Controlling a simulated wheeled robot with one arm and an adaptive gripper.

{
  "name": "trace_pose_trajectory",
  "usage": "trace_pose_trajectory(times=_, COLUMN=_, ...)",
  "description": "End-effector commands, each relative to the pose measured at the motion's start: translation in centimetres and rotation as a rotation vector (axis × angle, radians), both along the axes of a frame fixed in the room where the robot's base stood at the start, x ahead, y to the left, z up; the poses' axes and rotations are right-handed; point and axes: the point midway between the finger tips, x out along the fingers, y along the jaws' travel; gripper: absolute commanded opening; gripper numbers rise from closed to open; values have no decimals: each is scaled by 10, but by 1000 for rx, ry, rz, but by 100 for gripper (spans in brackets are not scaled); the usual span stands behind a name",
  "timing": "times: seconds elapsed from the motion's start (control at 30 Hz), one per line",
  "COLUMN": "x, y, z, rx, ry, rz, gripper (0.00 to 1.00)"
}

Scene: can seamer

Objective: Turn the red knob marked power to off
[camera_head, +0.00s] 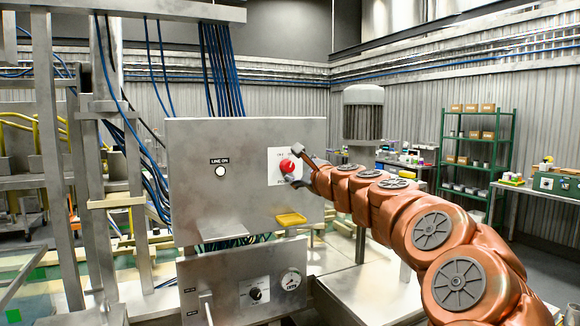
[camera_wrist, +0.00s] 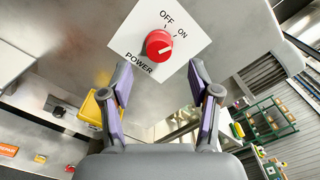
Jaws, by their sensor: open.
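The red knob (camera_wrist: 159,44) sits on a white plate (camera_wrist: 188,22) with OFF, ON and POWER printed on it. In the wrist view the plate looks tilted, with OFF above the knob and ON to its upper right. I cannot clearly tell which mark the knob points to. In the head view the knob (camera_head: 287,166) is on the right part of the grey metal panel (camera_head: 235,145). My gripper (camera_wrist: 159,68) is open and empty, its fingers apart on either side below the knob. In the head view my gripper (camera_head: 299,167) is close to the plate and partly covers it.
A round LINE ON light (camera_head: 220,171) is on the panel's left part. A yellow piece (camera_head: 291,219) sticks out below the knob. A lower control box (camera_head: 245,283) has a black knob and a gauge. A green shelf (camera_head: 475,150) stands far right.

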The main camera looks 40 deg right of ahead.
Motion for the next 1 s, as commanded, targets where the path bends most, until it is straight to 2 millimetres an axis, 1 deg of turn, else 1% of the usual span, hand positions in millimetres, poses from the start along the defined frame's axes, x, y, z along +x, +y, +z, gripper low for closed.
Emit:
trace_pose_trajectory(times=0.03, x=8, y=-1, z=1, rx=0, ry=2, rz=3, gripper=61)
trace_pose_trajectory(times=0.2, x=29, y=-9, z=1, rx=-1, ry=3, rz=2, gripper=61)
trace_pose_trajectory(times=0.4, x=48, y=-15, z=1, rx=-2, ry=3, rz=4, gripper=61)
trace_pose_trajectory(times=0.6, x=57, y=-18, z=0, rx=-2, ry=2, rz=3, gripper=61)
trace_pose_trajectory(times=0.93, x=58, y=-19, z=0, rx=-3, ry=3, rz=3, gripper=61)
trace_pose_trajectory(times=1.0, x=58, y=-18, z=0, rx=-3, ry=3, rz=3, gripper=54)
